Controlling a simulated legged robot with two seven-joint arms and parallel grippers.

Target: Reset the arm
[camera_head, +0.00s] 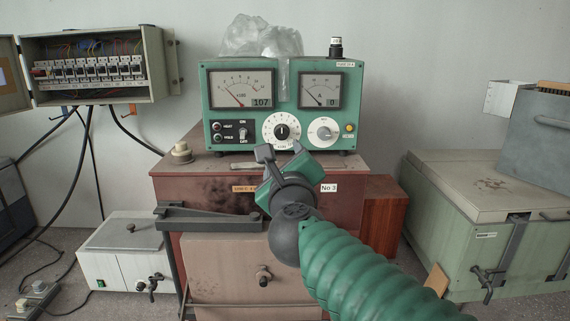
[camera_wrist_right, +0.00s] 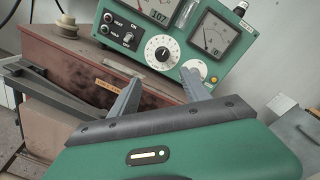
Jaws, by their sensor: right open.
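My right arm comes in from the lower right in the head view, with a green ribbed sleeve. Its gripper (camera_head: 281,156) is open and empty in front of the green instrument panel (camera_head: 296,112). In the right wrist view the two grey fingers of the right gripper (camera_wrist_right: 163,92) stand apart with nothing between them. The panel has two needle meters, one reading 107 and one reading 0, and two round dials. The fingers appear just below the white dial (camera_head: 281,130); I cannot tell whether they touch anything. My left gripper is not in view.
The panel stands on a reddish-brown cabinet (camera_head: 335,206). An open fuse box (camera_head: 98,68) hangs at the left, with cables below it. A white box (camera_head: 125,256) sits at lower left. A large grey-green chest (camera_head: 480,235) stands at the right. A dark bracket (camera_head: 208,219) juts out at the cabinet's left.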

